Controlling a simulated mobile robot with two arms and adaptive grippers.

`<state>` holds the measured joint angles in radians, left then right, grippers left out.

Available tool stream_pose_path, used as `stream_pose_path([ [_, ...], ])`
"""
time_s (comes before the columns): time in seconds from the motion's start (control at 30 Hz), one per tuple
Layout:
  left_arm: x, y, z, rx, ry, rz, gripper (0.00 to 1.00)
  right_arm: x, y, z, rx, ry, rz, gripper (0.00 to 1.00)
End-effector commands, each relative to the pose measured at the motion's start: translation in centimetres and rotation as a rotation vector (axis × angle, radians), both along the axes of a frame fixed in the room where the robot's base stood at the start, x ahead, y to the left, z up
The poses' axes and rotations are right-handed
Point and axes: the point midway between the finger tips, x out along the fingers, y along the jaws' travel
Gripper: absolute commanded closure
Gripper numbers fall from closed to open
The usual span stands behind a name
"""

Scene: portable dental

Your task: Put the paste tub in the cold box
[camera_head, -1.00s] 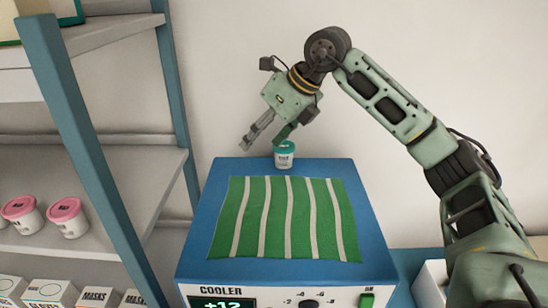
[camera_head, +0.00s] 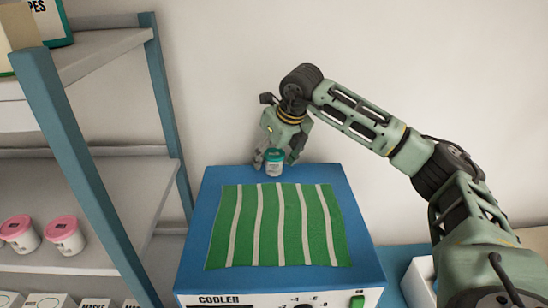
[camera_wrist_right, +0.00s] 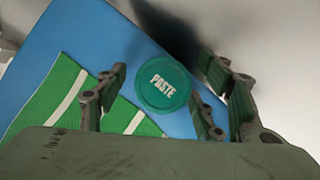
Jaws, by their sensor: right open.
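The paste tub (camera_head: 274,168), a small white tub with a teal-green lid, stands upright on the back edge of the cold box's top. The cold box is a blue cooler (camera_head: 190,250) with its top shut and a green and white striped cloth (camera_head: 270,226) spread over it. My right gripper (camera_head: 275,159) is open at the tub, its fingers on either side. In the right wrist view the lid (camera_wrist_right: 164,84), marked PASTE, lies between the open fingers (camera_wrist_right: 162,100), with gaps on both sides. My left gripper is not in view.
A shelf unit with a blue post (camera_head: 80,150) stands left of the cooler, holding pink-lidded tubs (camera_head: 63,236) and boxes. A wall is close behind the cooler. A white bin (camera_head: 420,282) is at the right. The cooler's front has a knob and a green switch (camera_head: 357,302).

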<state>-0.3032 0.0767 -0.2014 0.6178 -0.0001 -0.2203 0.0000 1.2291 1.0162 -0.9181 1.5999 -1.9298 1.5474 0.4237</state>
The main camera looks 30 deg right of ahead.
Motion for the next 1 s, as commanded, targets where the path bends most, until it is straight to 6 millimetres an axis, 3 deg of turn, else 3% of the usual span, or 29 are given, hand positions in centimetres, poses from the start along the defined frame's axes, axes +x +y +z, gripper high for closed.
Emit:
stream_pose_path([
  [0.17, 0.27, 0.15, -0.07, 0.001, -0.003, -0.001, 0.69, 0.01, 0.02, -0.07, 0.0, 0.0, 0.001, 0.4],
  [0.73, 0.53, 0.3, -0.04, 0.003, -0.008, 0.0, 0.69, 0.0, 0.03, -0.01, 0.001, -0.001, 0.001, 0.89],
  [1.0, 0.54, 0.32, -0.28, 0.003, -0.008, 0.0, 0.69, 0.05, 0.04, 0.23, 0.001, -0.002, 0.001, 0.9],
])
